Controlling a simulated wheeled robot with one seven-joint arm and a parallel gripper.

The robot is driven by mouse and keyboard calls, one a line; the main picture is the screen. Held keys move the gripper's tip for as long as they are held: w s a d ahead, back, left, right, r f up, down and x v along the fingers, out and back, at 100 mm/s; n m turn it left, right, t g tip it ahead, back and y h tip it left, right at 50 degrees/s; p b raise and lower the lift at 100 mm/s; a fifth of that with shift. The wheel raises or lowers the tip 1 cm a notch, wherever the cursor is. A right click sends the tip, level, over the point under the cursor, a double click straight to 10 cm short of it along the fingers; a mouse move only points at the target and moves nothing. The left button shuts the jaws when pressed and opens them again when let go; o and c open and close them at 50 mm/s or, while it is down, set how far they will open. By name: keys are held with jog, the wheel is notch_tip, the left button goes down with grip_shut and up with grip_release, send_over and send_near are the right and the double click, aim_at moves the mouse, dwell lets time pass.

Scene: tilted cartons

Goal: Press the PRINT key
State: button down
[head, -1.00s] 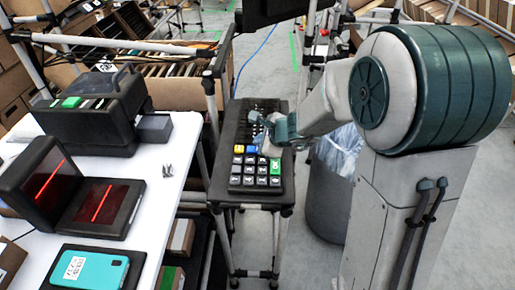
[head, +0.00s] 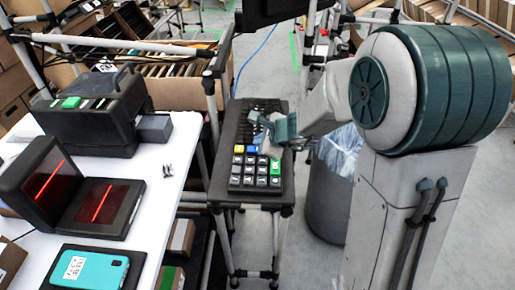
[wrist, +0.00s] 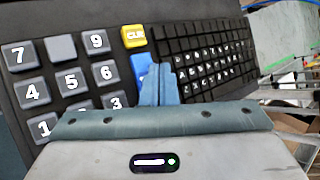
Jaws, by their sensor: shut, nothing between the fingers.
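A dark keypad (head: 232,178) lies on a small stand in the middle of the head view. It has grey number keys, a yellow CLR key (wrist: 133,37), a blue key (wrist: 139,70) and a green key (head: 275,167). I cannot read a PRINT label on any key. In the wrist view my gripper (wrist: 158,72) is shut and empty, with its fingertips overlapping the right part of the blue key. I cannot tell whether they touch it. The blue key's legend is hidden. The head view shows my gripper (head: 268,140) above the keypad's far right part.
A small-key keyboard section (wrist: 210,58) lies just right of the fingers. A white table (head: 160,200) at left holds a printer-like machine (head: 85,118), a red-lit scanner (head: 95,200) and a teal phone (head: 92,268). A grey bin (head: 330,195) stands right of the stand.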

jog(key=shift+f, duration=0.2)
jog(key=shift+f+b, duration=0.25)
jog(key=shift+b, duration=0.35)
jog(key=shift+f+b, duration=0.4)
jog(key=shift+b, duration=0.1)
dwell(0.5)
jog(key=shift+r, duration=0.1)
jog(key=shift+r+p, duration=0.65)
jog(key=shift+r, duration=0.1)
jog(key=shift+r+p, duration=2.15)
jog(key=shift+r, duration=0.3)
